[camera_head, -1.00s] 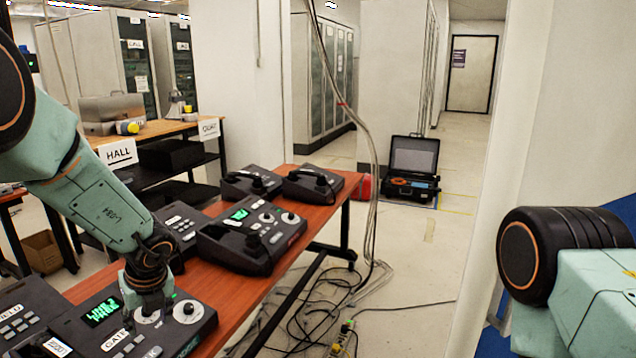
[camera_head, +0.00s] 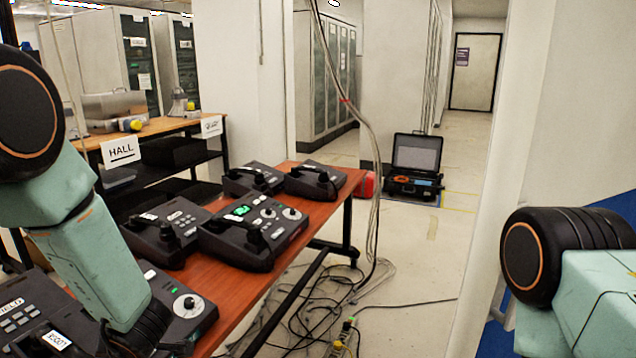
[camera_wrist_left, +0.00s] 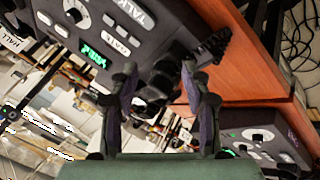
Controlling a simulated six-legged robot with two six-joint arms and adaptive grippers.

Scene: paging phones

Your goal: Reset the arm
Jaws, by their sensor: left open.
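In the head view my left gripper's fingers are hidden or out of frame. In the left wrist view my left gripper (camera_wrist_left: 160,95) is open with its fingers apart. A tilted console with a green display (camera_wrist_left: 94,57), a TALK label and a dark handset (camera_wrist_left: 160,85) shows beyond the fingers. I cannot tell whether anything touches them. Only my right arm's upper links show at the right edge; its gripper is out of view.
More paging phones (camera_head: 255,232) stand on the red-brown table (camera_head: 325,222). A shelf bench with a HALL sign (camera_head: 121,151) stands behind on the left. Loose cables (camera_head: 305,305) lie on the floor right of the table. An open black case (camera_head: 414,165) sits farther back.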

